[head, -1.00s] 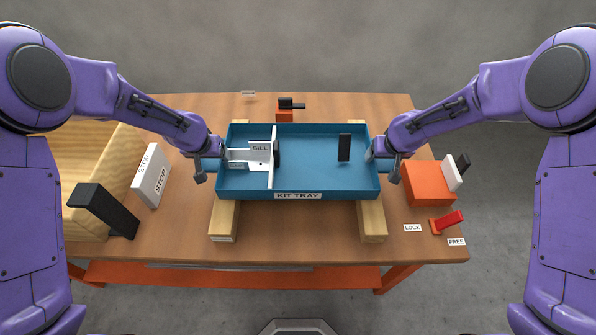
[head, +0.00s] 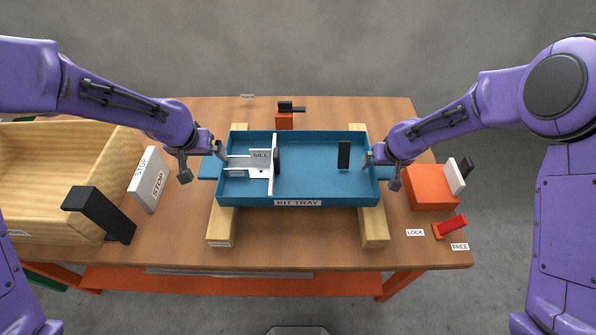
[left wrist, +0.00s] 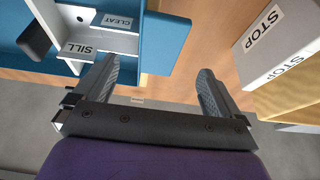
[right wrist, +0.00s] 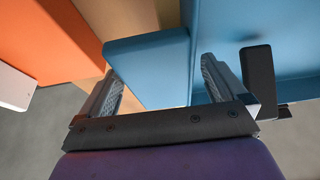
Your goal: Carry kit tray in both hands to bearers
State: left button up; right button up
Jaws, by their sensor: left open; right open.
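The blue kit tray (head: 320,185) lies across two wooden bearers, the left one (head: 223,225) and the right one (head: 373,226). It appears to rest on them. It holds a white bracket marked SILL (head: 259,162), a piece marked CLEAT (left wrist: 116,22) and a black block (head: 344,154). My left gripper (head: 202,160) is open and empty by the tray's left blue tab (left wrist: 163,42), which lies beyond its fingertips in the left wrist view. My right gripper (head: 382,170) is open at the right tab (right wrist: 150,65), which shows between its fingers; contact cannot be told.
A wooden bin (head: 55,170), a white STOP block (head: 149,185) and a black post (head: 98,212) stand left. An orange block (head: 431,188) and a red lever (head: 449,227) by LOCK and FREE labels stand right. An orange and black fixture (head: 285,116) is behind the tray.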

pick_arm(q)
jog(key=v, duration=0.3)
jog(key=shift+s+r, duration=0.1)
jog(key=shift+r, duration=0.15)
pick_arm(e)
jog(key=v, duration=1.2)
jog(key=shift+a, duration=0.1)
